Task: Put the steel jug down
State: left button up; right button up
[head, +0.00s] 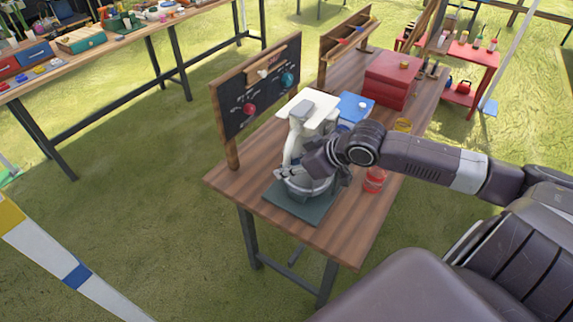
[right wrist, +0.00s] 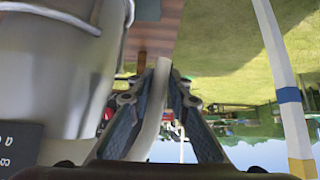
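The steel jug (head: 306,188) is a grey, rounded metal vessel over a dark green mat (head: 290,207) near the front of the wooden table. I cannot tell whether its base touches the mat. In the right wrist view the jug's large grey body (right wrist: 50,70) fills the left side. My right gripper (right wrist: 165,85) has its two fingers on either side of the pale curved handle (right wrist: 152,115) and looks shut on it. In the head view my right gripper (head: 325,165) covers part of the jug. My left gripper is not in view.
A white appliance (head: 296,140) rises right behind the jug. A dark board (head: 258,90) stands along the table's left edge. A red bottle (head: 374,180) stands right of the mat. A red box (head: 390,80) and a blue box (head: 355,107) sit farther back. Bare wood (head: 340,235) shows in front.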

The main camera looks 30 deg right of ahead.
jog(key=o, duration=0.4)
jog(key=shift+s, duration=0.15)
jog(key=shift+p+v, duration=3.15)
jog(key=shift+v, duration=2.8)
jog(key=shift+a, duration=0.1)
